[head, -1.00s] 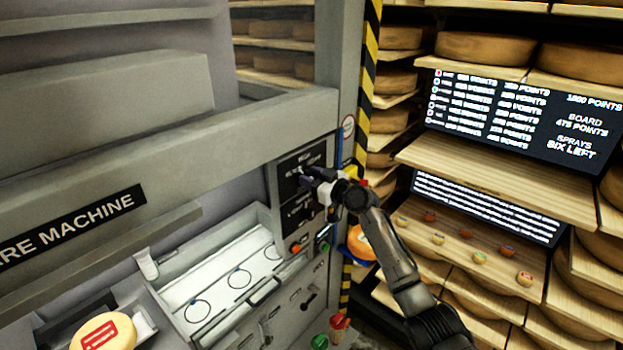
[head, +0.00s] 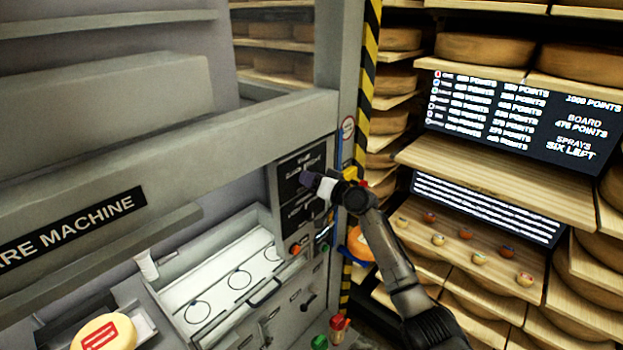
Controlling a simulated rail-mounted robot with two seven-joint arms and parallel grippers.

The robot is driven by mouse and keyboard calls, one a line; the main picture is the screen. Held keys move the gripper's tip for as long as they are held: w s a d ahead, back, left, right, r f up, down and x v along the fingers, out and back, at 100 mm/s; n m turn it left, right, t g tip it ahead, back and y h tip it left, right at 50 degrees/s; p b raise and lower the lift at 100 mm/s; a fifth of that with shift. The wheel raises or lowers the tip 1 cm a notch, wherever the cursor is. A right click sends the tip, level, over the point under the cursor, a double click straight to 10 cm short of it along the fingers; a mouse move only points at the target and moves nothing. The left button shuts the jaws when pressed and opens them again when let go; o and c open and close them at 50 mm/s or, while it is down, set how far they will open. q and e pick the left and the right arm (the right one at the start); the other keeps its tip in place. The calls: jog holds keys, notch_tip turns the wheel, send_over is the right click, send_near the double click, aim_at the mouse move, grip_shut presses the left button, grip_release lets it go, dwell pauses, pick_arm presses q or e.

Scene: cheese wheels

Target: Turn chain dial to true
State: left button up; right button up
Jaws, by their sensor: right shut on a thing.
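My right gripper (head: 308,180) is at the black control panel (head: 289,182) on the right end of the grey machine. It is shut on a dial on that panel. The dial itself is mostly hidden behind the fingers and wrist, so its pointer and setting cannot be read. White labels on the panel are too blurred to read surely. My left gripper is out of view.
An orange button (head: 295,249) sits below the panel. A white tray (head: 215,300) with ring marks lies to the left. A wooden shelf (head: 490,175) with cheese wheels, small cheeses and a score board (head: 515,118) stands at the right. A yellow-black striped post (head: 366,90) is close behind my right arm.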

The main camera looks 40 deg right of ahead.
jog(key=shift+m, duration=0.3)
dwell(0.4)
jog(key=o, duration=0.9)
jog(key=b+v, duration=0.2)
jog(key=v, duration=1.2)
jog(key=shift+w+a, duration=0.1)
jog(key=shift+a, duration=0.05)
